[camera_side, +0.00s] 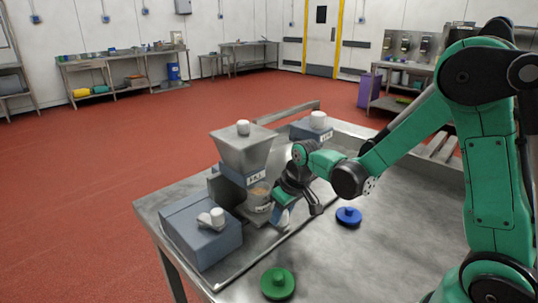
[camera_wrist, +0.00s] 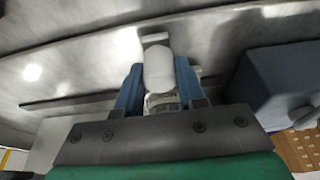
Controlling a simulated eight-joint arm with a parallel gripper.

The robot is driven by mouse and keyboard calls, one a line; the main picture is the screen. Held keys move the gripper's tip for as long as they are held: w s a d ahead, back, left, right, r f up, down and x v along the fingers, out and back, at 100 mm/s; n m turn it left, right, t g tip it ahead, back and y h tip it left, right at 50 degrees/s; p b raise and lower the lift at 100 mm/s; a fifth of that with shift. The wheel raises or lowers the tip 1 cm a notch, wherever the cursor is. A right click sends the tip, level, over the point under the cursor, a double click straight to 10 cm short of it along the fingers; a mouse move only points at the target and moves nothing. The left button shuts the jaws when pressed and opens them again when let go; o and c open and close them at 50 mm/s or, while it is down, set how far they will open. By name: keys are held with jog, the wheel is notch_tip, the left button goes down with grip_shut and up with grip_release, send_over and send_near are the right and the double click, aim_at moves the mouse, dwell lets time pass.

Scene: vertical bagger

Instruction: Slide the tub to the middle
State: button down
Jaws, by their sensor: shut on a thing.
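A tub-like container (camera_side: 258,194) with brownish contents stands below the grey hopper (camera_side: 243,150). My gripper (camera_side: 283,217) is beside it, on its right, low over the metal table. In the wrist view my gripper (camera_wrist: 159,92) has its blue fingers on either side of a white rounded piece (camera_wrist: 158,68) with a printed label below. The gripper is shut on this piece. I cannot tell whether the piece is part of the tub. My arm and gripper hide part of the space beside the container.
A blue-grey box (camera_side: 200,238) with a white fitting stands left of the hopper. Another box (camera_side: 310,131) with a white cylinder stands behind. A blue knobbed disc (camera_side: 348,216) and a green one (camera_side: 277,283) lie on the table (camera_side: 335,265), whose front right is otherwise largely clear.

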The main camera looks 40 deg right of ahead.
jog(key=shift+d, duration=1.2)
jog(key=shift+d, duration=2.5)
jog(key=shift+d, duration=1)
jog(key=shift+c, duration=1.8)
grip_release()
jog(key=shift+r, duration=0.1)
